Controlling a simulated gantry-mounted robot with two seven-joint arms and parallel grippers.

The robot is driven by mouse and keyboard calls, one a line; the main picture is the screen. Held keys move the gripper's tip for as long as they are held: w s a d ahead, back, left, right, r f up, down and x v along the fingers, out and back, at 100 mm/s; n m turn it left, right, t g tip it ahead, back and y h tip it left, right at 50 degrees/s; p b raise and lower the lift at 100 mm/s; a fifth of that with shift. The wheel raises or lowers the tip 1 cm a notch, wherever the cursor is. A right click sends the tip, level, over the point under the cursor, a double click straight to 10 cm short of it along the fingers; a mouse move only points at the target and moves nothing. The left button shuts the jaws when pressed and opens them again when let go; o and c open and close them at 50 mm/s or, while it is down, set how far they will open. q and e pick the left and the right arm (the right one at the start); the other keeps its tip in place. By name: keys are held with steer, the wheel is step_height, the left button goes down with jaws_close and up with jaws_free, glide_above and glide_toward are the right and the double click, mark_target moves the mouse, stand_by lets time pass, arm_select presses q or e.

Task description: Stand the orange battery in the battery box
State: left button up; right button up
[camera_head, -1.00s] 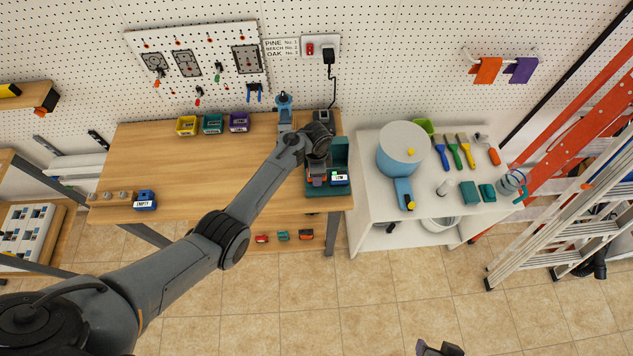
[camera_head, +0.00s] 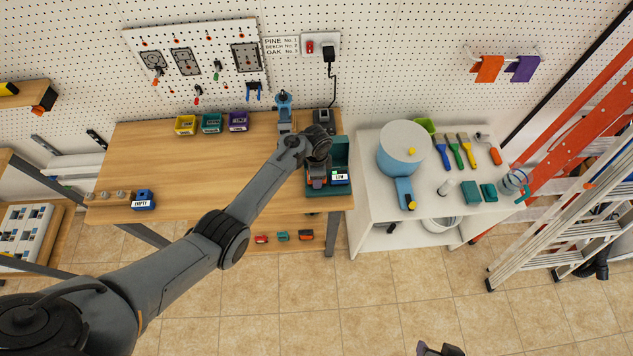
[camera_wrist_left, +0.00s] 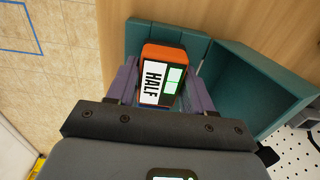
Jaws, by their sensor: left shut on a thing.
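The orange battery (camera_wrist_left: 162,62), with a dark face, a white HALF label and a green gauge, is between the purple-grey fingers of my left gripper (camera_wrist_left: 160,88). My left gripper is shut on it. In the head view the gripper (camera_head: 316,181) is over the left part of the teal battery box (camera_head: 341,150) at the table's right end; the arm hides much of it. I cannot tell whether the battery touches the box floor. My right gripper (camera_head: 438,349) seems only partly visible at the bottom edge.
A blue battery marked LOW (camera_head: 339,178) is right beside the left gripper in the box. A blue battery marked EMPTY (camera_head: 144,200) stands at the table's left end. A black charger (camera_head: 324,117) is behind the box. The middle of the wooden table (camera_head: 200,165) is clear.

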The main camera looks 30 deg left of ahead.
arm_select(q)
steer(key=shift+f, duration=0.6)
stand_by(0.8)
steer(key=o, duration=1.1)
steer(key=shift+b, duration=0.3)
step_height(320, 180, up, 11)
steer(key=shift+f+p, duration=0.2)
steer(key=shift+p, duration=0.3)
steer(key=s+a+f+n+t+y+p, duration=0.15)
steer(key=s+n, duration=0.35)
steer(key=s, duration=1.1)
steer(key=s+d+r+n+t+h, duration=0.1)
steer(key=s+d+r+n, duration=0.1)
steer(key=s+r, duration=0.2)
steer(key=s+d+r+n+t+p, duration=0.1)
steer(key=s+d+r+n, duration=0.1)
steer(key=s, duration=0.9)
step_height(320, 180, up, 2)
steer(key=shift+s+d+r+h, duration=0.25)
steer(key=shift+d+h, duration=0.1)
steer(key=shift+d, duration=0.15)
